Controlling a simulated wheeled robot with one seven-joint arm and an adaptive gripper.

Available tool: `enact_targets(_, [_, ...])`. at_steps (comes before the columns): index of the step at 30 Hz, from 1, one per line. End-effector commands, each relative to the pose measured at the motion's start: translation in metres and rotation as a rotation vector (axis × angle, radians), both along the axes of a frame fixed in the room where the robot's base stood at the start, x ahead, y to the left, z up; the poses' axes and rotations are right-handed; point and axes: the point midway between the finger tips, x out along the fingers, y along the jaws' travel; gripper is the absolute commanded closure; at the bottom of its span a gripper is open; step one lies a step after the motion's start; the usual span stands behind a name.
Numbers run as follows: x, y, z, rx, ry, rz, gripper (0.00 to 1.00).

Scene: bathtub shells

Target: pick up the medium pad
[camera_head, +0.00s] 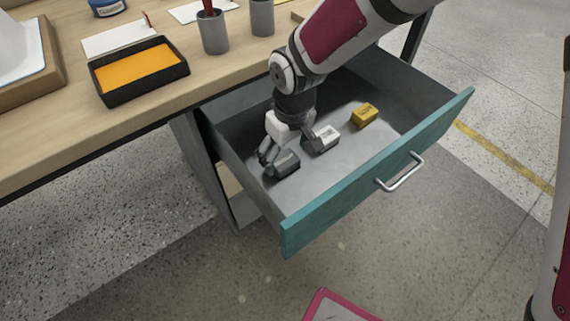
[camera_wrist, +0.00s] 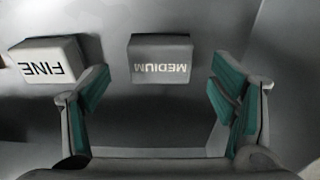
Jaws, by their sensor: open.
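The medium pad (camera_wrist: 160,58) is a dark grey block with MEDIUM on it, upside down in the wrist view. In the head view the dark grey pad (camera_head: 284,164) lies on the drawer floor near the front left corner. My gripper (camera_head: 287,148) reaches down into the drawer, right by this pad. In the wrist view my gripper (camera_wrist: 160,82) is open, with one teal-padded finger on each side of the pad's line. Bare gaps show between the pad and both fingers. I cannot tell how far the fingertips are above the floor.
The white fine pad (camera_wrist: 45,60) lies beside the medium pad; it also shows in the head view (camera_head: 326,140). A yellow pad (camera_head: 365,115) lies farther right. The open drawer's teal front (camera_head: 375,178) and side walls enclose them. A black tray (camera_head: 140,70) is on the desk.

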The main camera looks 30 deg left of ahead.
Motion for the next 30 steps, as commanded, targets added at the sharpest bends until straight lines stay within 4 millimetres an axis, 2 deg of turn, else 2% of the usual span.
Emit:
enact_targets(1, [0.000, 0.001, -0.011, -0.002, 0.002, 0.001, 0.22])
enact_targets(6, [0.001, 0.004, -0.033, -0.001, 0.000, 0.001, 0.22])
enact_targets(14, [0.002, 0.005, -0.034, 0.000, 0.000, 0.000, 0.22])
enact_targets(18, [0.002, 0.005, -0.034, 0.000, 0.000, 0.000, 0.53])
enact_targets(21, [0.002, 0.005, -0.034, 0.000, 0.000, 0.000, 0.73])
enact_targets(30, [0.002, 0.005, -0.032, 0.000, 0.000, 0.000, 0.73])
